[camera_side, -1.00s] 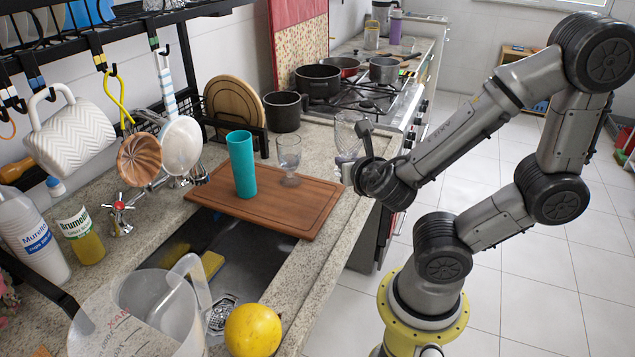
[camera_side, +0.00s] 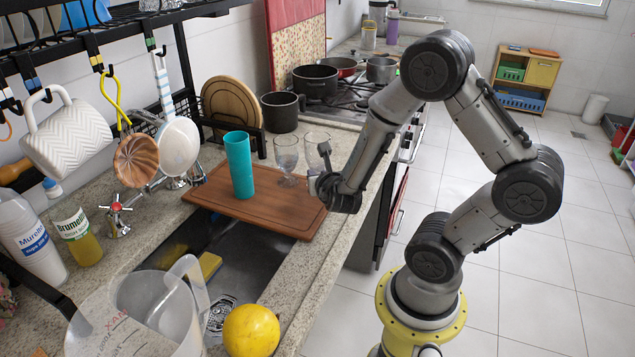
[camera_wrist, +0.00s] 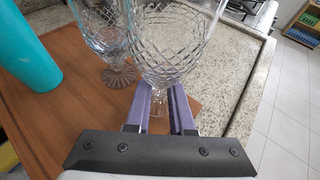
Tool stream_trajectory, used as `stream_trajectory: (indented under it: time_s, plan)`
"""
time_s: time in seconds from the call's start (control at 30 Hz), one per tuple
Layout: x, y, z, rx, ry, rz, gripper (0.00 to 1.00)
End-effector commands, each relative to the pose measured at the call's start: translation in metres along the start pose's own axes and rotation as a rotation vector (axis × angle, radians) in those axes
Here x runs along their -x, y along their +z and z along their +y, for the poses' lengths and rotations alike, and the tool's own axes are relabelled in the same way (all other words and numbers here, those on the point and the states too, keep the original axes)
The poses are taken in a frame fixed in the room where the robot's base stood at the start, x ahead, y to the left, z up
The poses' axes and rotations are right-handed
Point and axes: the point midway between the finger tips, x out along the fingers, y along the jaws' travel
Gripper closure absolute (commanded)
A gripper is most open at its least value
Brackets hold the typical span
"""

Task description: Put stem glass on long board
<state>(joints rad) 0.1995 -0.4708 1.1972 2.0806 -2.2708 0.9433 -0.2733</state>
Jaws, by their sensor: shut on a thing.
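My gripper (camera_side: 319,174) is shut on the stem of a clear stem glass (camera_side: 316,148), which is upright at the right end of the wooden long board (camera_side: 262,212). In the wrist view, the held glass's cut bowl (camera_wrist: 172,45) rises above my fingers (camera_wrist: 160,98). Its foot is mostly hidden, and I cannot tell whether it touches the board. A second stem glass (camera_side: 287,156) stands on the board just left of the held one; it also shows in the wrist view (camera_wrist: 118,72).
A teal cup (camera_side: 241,165) stands on the board, left of both glasses. A dark mug (camera_side: 281,112) and the stove with pots (camera_side: 316,80) are behind. The sink (camera_side: 215,255) lies in front of the board. The board's front right part is bare.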

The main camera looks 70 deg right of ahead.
Motion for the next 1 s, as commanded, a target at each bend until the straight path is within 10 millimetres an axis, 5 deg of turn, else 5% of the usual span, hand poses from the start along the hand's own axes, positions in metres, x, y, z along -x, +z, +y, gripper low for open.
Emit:
stream_trajectory:
  time_s: [0.2, 0.6, 0.63, 0.77, 1.0]
  plan:
    - [-0.008, -0.021, 0.0, 0.002, 0.0, 0.0, 1.0]
    - [-0.009, -0.025, 0.0, 0.001, 0.0, 0.0, 1.0]
    - [-0.009, -0.025, 0.0, 0.002, 0.0, 0.001, 0.75]
    - [-0.009, -0.025, 0.0, 0.001, 0.0, 0.001, 0.52]
    - [-0.009, -0.025, 0.0, 0.001, 0.0, 0.0, 0.49]
